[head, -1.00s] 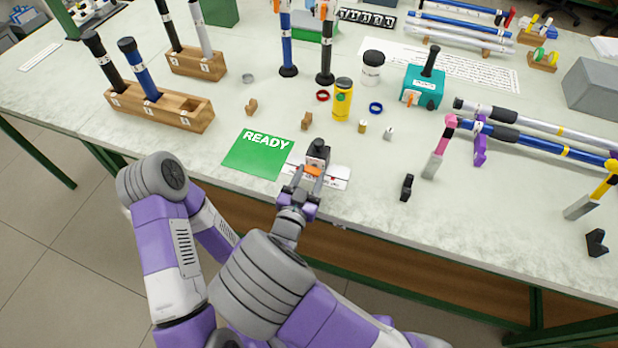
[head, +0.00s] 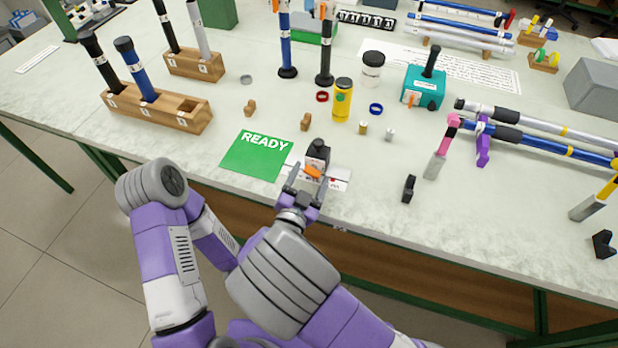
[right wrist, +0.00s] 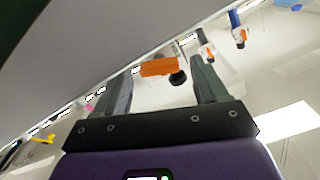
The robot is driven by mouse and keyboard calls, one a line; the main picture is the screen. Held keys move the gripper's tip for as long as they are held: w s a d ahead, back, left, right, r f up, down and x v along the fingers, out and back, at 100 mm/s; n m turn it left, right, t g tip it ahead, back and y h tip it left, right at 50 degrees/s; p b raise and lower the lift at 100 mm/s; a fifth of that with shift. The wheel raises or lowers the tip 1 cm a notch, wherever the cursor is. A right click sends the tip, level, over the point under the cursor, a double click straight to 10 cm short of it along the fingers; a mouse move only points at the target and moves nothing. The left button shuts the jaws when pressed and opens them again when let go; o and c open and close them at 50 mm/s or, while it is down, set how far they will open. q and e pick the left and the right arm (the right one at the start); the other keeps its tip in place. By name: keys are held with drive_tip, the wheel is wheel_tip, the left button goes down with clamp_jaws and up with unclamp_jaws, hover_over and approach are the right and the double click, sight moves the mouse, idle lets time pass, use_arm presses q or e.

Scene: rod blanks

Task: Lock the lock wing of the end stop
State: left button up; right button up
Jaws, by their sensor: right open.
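The end stop is a small dark block (head: 318,152) on a white base plate (head: 338,174) at the table's front edge. Its orange lock wing (head: 313,171) faces me and lies at a slant in the head view. My right gripper (head: 306,180) is open just in front of the wing, with its fingers spread. In the right wrist view the orange wing (right wrist: 158,67) shows between the two finger tips (right wrist: 163,75), nothing gripped. I cannot tell whether a finger touches it. My left gripper is out of view.
A green READY card (head: 257,155) lies left of the end stop. A black clip (head: 409,188) and a pink-and-grey tool (head: 440,155) are to the right. Wooden blocks (head: 306,122), a yellow bottle (head: 342,100) and a teal box (head: 423,87) stand behind.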

drive_tip(key=p+v, duration=0.1)
drive_tip(key=v, duration=0.6)
drive_tip(key=shift+s+p, duration=0.3)
drive_tip(key=shift+p, duration=0.05)
drive_tip(key=shift+c, duration=0.3)
